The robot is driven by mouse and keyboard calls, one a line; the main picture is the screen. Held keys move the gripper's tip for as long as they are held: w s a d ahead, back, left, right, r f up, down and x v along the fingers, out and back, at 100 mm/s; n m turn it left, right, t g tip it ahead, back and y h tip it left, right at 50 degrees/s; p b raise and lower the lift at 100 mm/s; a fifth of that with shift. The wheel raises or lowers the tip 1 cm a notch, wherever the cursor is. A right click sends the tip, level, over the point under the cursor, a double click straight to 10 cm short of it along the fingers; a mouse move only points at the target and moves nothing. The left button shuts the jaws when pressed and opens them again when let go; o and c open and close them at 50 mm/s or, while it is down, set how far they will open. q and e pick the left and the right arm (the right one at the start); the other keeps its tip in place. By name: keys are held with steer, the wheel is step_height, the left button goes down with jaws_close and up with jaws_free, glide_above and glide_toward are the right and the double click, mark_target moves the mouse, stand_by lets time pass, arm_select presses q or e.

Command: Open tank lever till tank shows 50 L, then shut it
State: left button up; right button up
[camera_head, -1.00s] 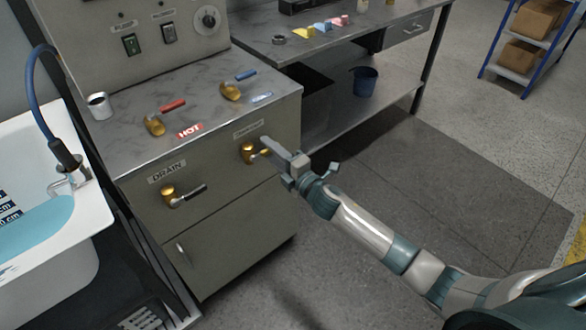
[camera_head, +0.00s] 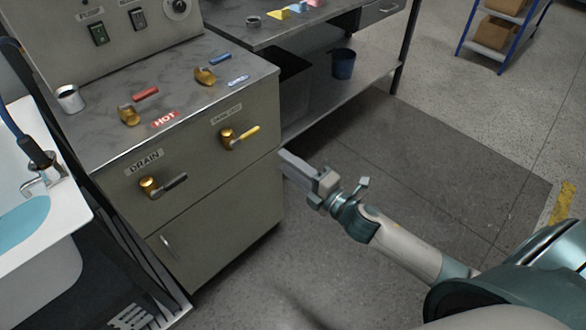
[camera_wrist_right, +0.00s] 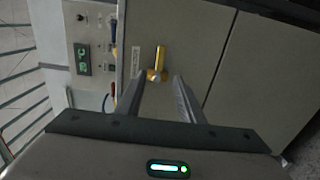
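The tank lever (camera_head: 240,136) is a brass valve with a yellow handle on the cabinet front, under a small label too blurred to read surely. Its handle points to the right, about level with the cabinet's top edge. My right gripper (camera_head: 284,160) is to the right of and below the lever, apart from it. In the right wrist view the gripper (camera_wrist_right: 156,80) is open and empty, with the lever (camera_wrist_right: 158,62) ahead between its fingers. A green-lit display (camera_wrist_right: 82,58) shows there, but I cannot read its number. My left gripper is out of view.
The drain lever (camera_head: 162,186) with a dark handle is left of the tank lever. Red-handled hot (camera_head: 138,104) and blue-handled (camera_head: 212,70) taps stand on the countertop. A white tub (camera_head: 45,262) holding blue water is at the left.

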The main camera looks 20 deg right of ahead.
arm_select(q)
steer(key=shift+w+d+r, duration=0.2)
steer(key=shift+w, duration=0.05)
arm_select(e)
steer(key=shift+s+d, duration=0.25)
steer(key=shift+s, duration=0.35)
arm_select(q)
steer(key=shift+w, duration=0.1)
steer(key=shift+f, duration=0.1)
